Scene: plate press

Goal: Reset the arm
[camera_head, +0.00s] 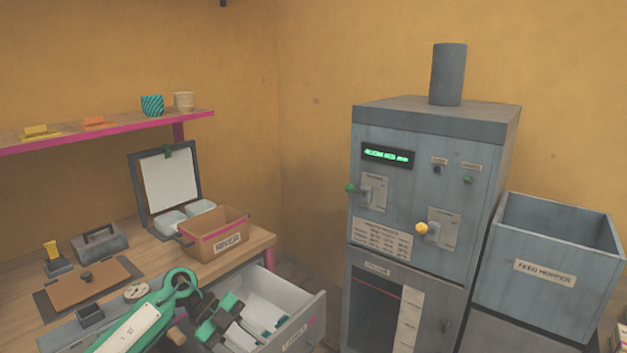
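My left arm, green and white, comes in from the lower left. Its dark gripper with green parts (222,318) is over the left side of an open grey drawer (312,309). White pieces with green edges (272,331) lie in the drawer near the gripper. The fingertips are partly hidden and small, so I cannot tell whether they are open or shut, or whether they touch anything. My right gripper is not in view.
A wooden bench (258,241) holds a box marked "RIVER" (205,245), a clipboard stand (200,178) and small tools. A blue-grey press machine (404,140) stands right of the drawer, beside a feed hopper (545,295). A shelf (120,125) hangs above the bench.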

